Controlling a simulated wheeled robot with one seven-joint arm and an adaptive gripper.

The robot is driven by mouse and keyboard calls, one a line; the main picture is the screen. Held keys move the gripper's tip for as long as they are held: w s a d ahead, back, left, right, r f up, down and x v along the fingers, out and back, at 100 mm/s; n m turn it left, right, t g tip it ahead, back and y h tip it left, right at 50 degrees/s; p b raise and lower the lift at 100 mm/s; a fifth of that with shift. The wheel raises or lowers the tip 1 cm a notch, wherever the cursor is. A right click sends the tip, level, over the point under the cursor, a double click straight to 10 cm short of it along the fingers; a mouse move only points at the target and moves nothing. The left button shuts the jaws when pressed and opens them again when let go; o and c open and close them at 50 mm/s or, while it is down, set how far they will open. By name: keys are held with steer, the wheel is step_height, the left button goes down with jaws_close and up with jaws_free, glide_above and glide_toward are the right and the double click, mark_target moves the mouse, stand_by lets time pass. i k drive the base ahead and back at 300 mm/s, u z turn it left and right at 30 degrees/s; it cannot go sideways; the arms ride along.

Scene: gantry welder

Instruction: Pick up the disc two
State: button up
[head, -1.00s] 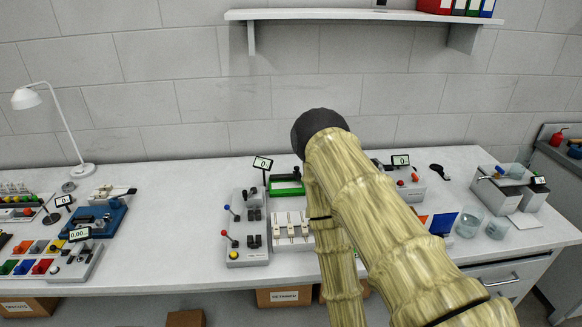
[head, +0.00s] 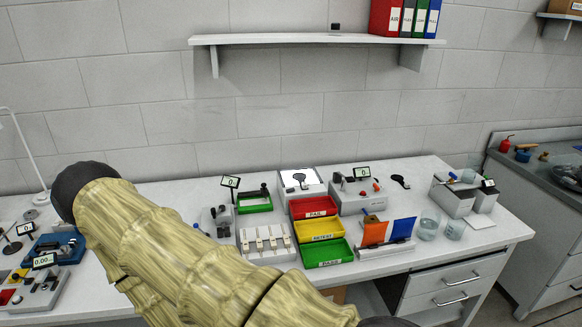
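I cannot make out any object marked as disc two. A small grey round piece (head: 31,214) lies on the bench at the left; it is too small to identify. My arm, in a yellowish sleeve with a dark rounded joint, crosses the lower left and hides part of the bench. My gripper is not visible, so I cannot see whether it holds anything.
The white bench (head: 480,240) carries red (head: 313,206), yellow (head: 318,230) and green (head: 326,252) trays, a white slotted block (head: 266,243), a grey device (head: 355,193), and two beakers (head: 428,226) at right. A shelf (head: 300,39) hangs above.

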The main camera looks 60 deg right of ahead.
mark_target(299, 176)
steer(key=k, duration=0.15)
steer(key=z, duration=1)
